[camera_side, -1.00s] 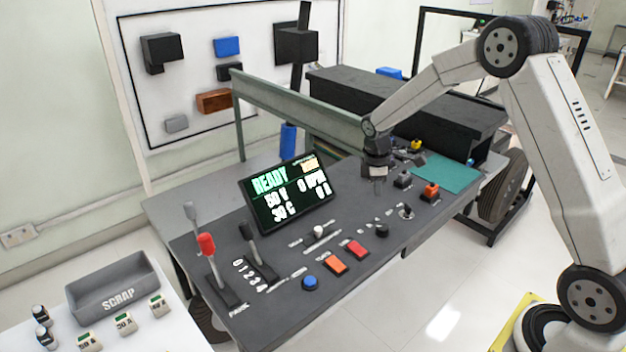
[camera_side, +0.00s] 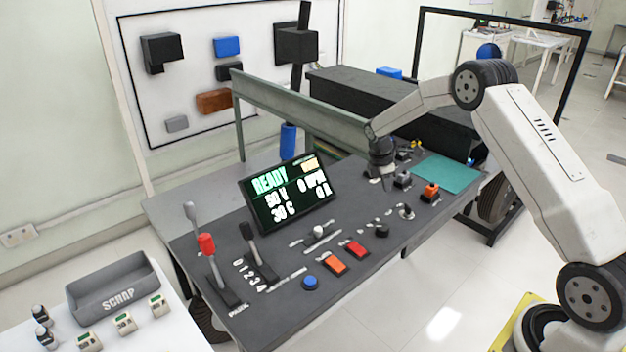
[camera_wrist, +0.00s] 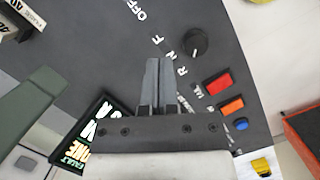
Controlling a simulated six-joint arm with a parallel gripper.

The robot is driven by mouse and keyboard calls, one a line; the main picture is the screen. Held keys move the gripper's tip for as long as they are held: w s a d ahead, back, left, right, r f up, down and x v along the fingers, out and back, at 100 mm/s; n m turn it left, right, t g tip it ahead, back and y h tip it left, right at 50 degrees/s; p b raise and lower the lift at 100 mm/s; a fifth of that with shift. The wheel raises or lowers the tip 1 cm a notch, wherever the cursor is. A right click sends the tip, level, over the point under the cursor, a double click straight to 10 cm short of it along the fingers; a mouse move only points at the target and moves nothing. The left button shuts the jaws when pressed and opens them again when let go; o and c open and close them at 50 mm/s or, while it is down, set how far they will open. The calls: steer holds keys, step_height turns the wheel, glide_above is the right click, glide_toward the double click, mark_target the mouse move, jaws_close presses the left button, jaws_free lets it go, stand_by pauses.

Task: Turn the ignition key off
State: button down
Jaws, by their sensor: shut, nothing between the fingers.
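A small upright metal piece on a round base, probably the ignition key (camera_side: 407,212), stands on the dark console (camera_side: 290,255) between the black knob (camera_side: 382,230) and the orange-topped switch (camera_side: 430,190). Its turn angle is too small to tell. My gripper (camera_side: 388,186) is shut and empty, pointing down over the far right part of the console, apart from the key and to its upper left. In the wrist view its two fingers (camera_wrist: 154,62) lie together. That view shows an OFF label (camera_wrist: 138,9) and a black knob (camera_wrist: 195,43), but I cannot make out the key.
The display (camera_side: 287,194) reads READY. Levers (camera_side: 208,262), orange and red buttons (camera_side: 357,249) and a blue button (camera_side: 310,283) are nearer the front. A black box (camera_side: 365,108) stands behind.

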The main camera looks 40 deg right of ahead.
mark_target(411, 208)
steer(key=x, duration=0.8)
steer(key=shift+f, duration=0.15)
steer(key=shift+s+d+f, duration=0.15)
steer(key=shift+s+d, duration=0.1)
steer(key=shift+d, duration=0.2)
steer(key=shift+s+d+f, duration=0.15)
steer(key=shift+s+d, duration=0.05)
steer(key=shift+d, duration=0.2)
steer(key=shift+s+d, duration=0.55)
steer(key=shift+d, duration=0.4)
steer(key=shift+s+d+n, duration=0.4)
steer(key=shift+n, duration=0.5)
steer(key=n, duration=0.1)
steer(key=n+t, duration=0.1)
steer(key=n, duration=0.1)
steer(key=s+n, duration=0.1)
steer(key=n, duration=0.1)
steer(key=shift+d+t, duration=0.25)
steer(key=shift+t, duration=0.05)
steer(key=n, duration=0.2)
steer(key=n+t, duration=0.1)
steer(key=shift+s+d+r+n, duration=0.15)
steer(key=shift+d+n, duration=0.1)
steer(key=shift+n, duration=0.15)
steer(key=shift+d, duration=0.1)
